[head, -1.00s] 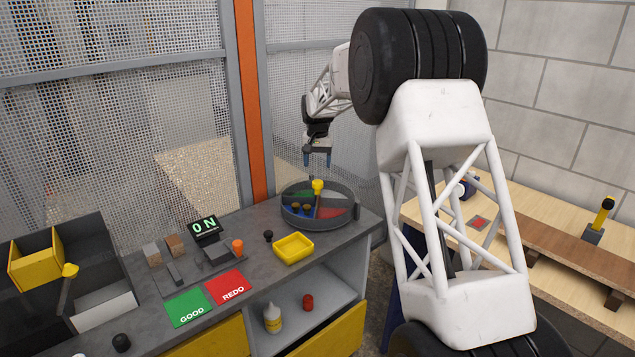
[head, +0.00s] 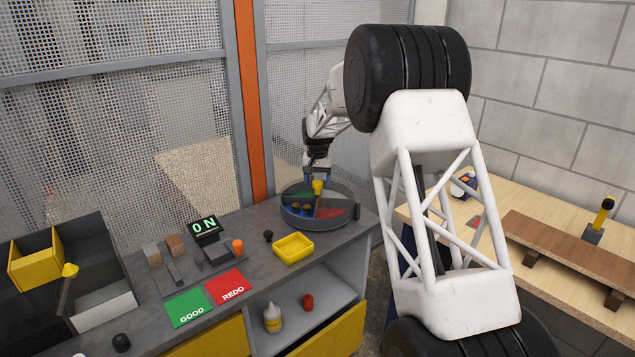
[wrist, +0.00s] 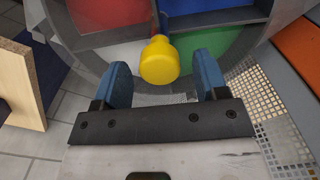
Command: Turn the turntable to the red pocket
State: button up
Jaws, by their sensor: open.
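The turntable (head: 293,222) is a round grey tray with coloured pockets at the back right end of the grey bench. A yellow knob (head: 318,187) stands up from the turntable; in the wrist view the knob (wrist: 159,62) is between and just beyond the fingertips. My gripper (wrist: 163,75) is open, its blue fingers either side of the knob, with no clear contact.
A yellow tray (head: 293,248) stands in front of the turntable, with a small black knob (head: 268,236) and orange piece (head: 238,246) to its left. A mesh fence (head: 320,120) with an orange post (head: 252,100) rises close behind.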

jog(key=shift+f, duration=0.3)
grip_shut()
dwell(0.3)
